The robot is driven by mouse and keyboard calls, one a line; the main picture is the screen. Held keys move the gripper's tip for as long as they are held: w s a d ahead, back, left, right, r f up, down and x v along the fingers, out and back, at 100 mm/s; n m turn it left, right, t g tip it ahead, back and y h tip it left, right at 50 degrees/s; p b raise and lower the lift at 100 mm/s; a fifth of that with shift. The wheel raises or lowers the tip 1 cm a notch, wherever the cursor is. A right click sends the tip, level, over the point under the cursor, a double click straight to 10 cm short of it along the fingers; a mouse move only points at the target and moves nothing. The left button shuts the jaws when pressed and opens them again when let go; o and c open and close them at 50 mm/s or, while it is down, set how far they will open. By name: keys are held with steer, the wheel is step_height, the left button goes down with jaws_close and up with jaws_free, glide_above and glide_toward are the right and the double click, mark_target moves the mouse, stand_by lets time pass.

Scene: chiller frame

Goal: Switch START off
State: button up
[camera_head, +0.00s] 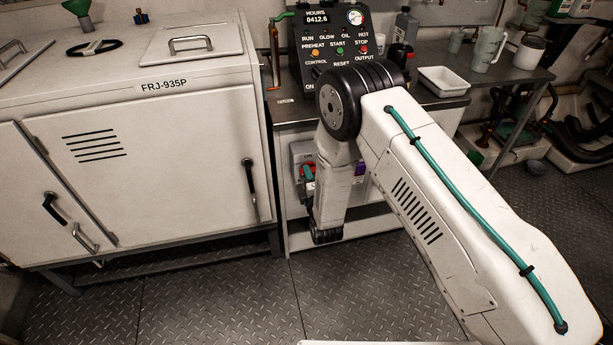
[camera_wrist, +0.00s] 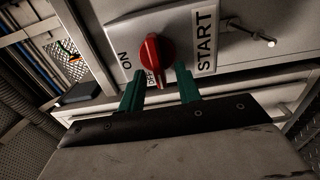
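The START switch is a red rotary knob (camera_wrist: 153,50) on a pale grey box (camera_wrist: 185,22). In the wrist view the knob lies between an ON label (camera_wrist: 127,60) on its left and a START label (camera_wrist: 205,40) on its right. Its grip bar runs nearly upright in that view. My gripper (camera_wrist: 160,84) is open, with one green finger at each side of the knob's near end; I cannot tell whether they touch it. In the head view the box (camera_head: 299,152) is on the front of the bench, partly hidden by my arm.
A metal toggle lever (camera_wrist: 262,39) sticks out right of the START label. Above the box, a black control panel (camera_head: 335,50) stands on the bench top (camera_head: 290,105). A white cabinet (camera_head: 150,150) is on the left. The plate floor (camera_head: 210,300) in front is clear.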

steer(key=v, duration=0.7)
stand_by(0.3)
